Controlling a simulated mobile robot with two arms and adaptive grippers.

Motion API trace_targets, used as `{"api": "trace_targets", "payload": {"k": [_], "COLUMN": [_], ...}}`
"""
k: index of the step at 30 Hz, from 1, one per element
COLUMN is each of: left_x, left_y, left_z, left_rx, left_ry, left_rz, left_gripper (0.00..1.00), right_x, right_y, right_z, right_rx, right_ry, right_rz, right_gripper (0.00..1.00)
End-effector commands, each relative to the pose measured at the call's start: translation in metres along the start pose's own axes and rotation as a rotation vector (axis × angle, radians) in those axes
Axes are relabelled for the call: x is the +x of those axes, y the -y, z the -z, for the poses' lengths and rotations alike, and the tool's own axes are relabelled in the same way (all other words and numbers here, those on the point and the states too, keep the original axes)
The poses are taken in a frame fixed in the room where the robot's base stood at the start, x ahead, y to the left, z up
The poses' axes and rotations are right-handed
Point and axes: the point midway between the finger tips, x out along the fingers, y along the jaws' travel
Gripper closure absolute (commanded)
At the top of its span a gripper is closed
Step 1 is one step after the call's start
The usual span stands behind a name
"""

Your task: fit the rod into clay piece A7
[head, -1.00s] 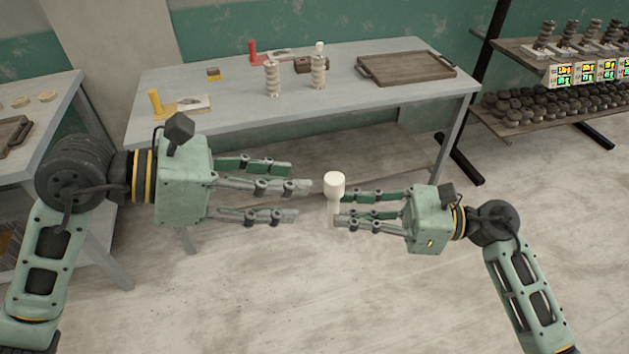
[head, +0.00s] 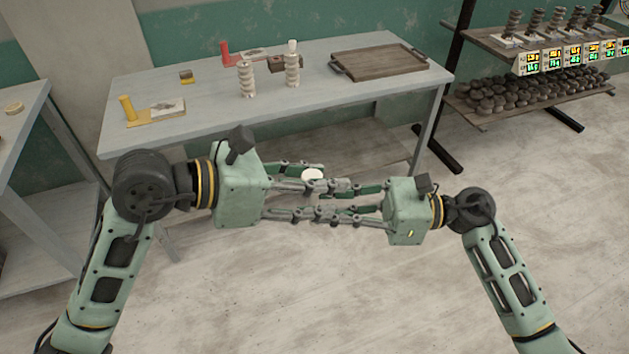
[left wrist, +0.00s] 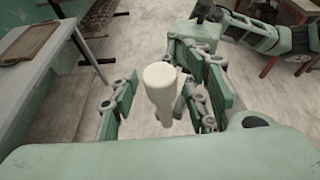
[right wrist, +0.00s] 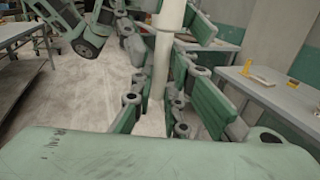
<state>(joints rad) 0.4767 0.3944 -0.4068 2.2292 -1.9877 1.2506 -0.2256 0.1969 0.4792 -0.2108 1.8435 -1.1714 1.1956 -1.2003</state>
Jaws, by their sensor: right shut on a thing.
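A white rod with a thicker white head (head: 312,174) is upright in front of the table. My right gripper (head: 322,204) is shut on the rod's shaft, which also shows in the right wrist view (right wrist: 163,60). My left gripper (head: 330,194) is open with its fingers on both sides of the rod; in the left wrist view the rod (left wrist: 160,85) stands between them with gaps. On the table are two ridged pale stacks, a left one (head: 247,80) and a right one (head: 292,70) with a white top. I cannot read which piece is A7.
The grey table (head: 200,110) also bears a brown tray (head: 380,64), a dark brown block (head: 279,63), a yellow-handled item (head: 128,110), a red-handled item (head: 226,54) and a small yellow-black block (head: 186,77). A shelf (head: 500,110) with dark lumps stands right. The table's front strip is clear.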

Motion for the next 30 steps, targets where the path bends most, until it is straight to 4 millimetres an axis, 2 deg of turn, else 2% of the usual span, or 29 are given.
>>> {"api": "trace_targets", "payload": {"k": [1,14,23,24,30], "left_x": [-0.0001,-0.0004,-0.0004,-0.0005,-0.0004], "left_y": [-0.0001,-0.0006,-0.0006,-0.0005,-0.0003], "left_z": [0.0001,0.0003,0.0004,0.0001,0.0001], "left_rx": [0.000,-0.001,-0.001,-0.001,-0.001], "left_ry": [0.000,0.000,-0.001,0.000,0.000], "left_rz": [0.000,-0.001,-0.001,-0.001,-0.001], "left_gripper": [0.63,1.00,1.00,1.00,1.00], "right_x": [0.0000,0.0000,-0.0001,-0.0001,-0.0001], "right_y": [0.0000,-0.0001,0.0000,0.0001,0.0001], "right_z": [-0.0003,-0.0003,-0.0003,-0.0003,-0.0002], "right_rx": [0.000,-0.001,-0.001,-0.001,-0.001], "right_ry": [0.001,0.001,0.000,0.000,0.000], "right_rz": [0.000,0.000,0.000,0.000,0.000], "right_gripper": [1.00,1.00,1.00,0.85,0.68]}}
